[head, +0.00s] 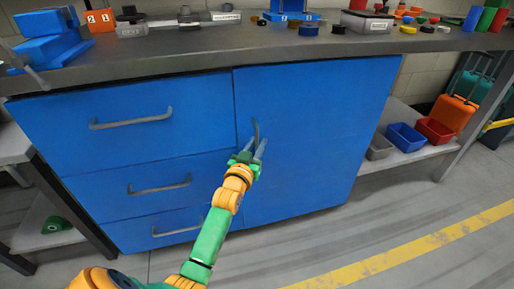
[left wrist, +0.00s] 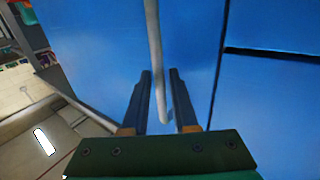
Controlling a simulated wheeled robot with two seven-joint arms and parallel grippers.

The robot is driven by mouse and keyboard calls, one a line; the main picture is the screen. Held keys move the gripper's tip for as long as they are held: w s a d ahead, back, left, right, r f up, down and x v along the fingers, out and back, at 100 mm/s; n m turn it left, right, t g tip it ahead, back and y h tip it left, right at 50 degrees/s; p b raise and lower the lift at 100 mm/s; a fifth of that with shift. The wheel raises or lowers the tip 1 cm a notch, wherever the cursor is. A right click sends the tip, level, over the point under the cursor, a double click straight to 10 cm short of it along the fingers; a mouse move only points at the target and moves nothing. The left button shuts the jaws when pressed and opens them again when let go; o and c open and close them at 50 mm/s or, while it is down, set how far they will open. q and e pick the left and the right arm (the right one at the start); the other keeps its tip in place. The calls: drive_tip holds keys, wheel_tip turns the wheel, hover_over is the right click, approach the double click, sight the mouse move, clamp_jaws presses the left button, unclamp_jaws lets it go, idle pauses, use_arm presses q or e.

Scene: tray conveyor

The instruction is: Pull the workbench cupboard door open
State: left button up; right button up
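The blue cupboard door (head: 310,130) is on the right half of the workbench and looks closed, flush with the front. Its grey vertical bar handle (head: 255,128) is near the door's left edge. My left gripper (head: 256,148) is at the handle's lower part and hides some of it. In the left wrist view the door handle (left wrist: 154,45) runs down between the two dark fingers of my left gripper (left wrist: 161,78). The fingers are apart, with a gap visible on each side of the bar. My right gripper is not in view.
Drawers with horizontal handles (head: 131,119) fill the left half of the workbench. The worktop (head: 220,52) carries several small parts and bins. A low shelf with blue (head: 405,138) and red (head: 434,130) bins stands at the right. Floor in front of the door is clear.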

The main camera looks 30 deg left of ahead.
use_arm(q)
clamp_jaws()
idle(1.4)
